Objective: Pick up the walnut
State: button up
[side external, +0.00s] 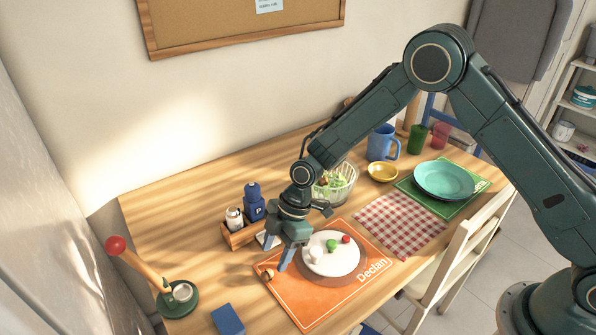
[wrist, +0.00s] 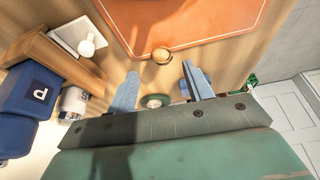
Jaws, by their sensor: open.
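The walnut (side external: 268,274) is a small round brown thing at the left corner of the orange placemat (side external: 314,311). In the wrist view the walnut (wrist: 162,55) sits at the placemat's edge, just beyond the gap between my fingertips. My gripper (side external: 276,258) points down, close to the walnut, beside the white plate. In the wrist view my gripper (wrist: 160,72) has its two blue fingers spread apart, with nothing between them. I cannot tell the exact height of the fingertips above the table.
A white plate (side external: 322,263) with small food pieces lies on the placemat. A red-topped stand (side external: 163,284) and a blue block (side external: 228,320) are at the left. Bare table lies between.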

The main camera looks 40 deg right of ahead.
aim_at(268, 271)
jog(key=shift+f, duration=0.15)
jog(key=shift+a+x, duration=0.1)
jog(key=shift+x, duration=1.2)
jog(key=shift+a+x, duration=0.15)
jog(key=shift+x, duration=1.15)
jog(key=shift+s, duration=0.1)
jog(key=shift+c, duration=0.4)
jog(key=c, duration=1)
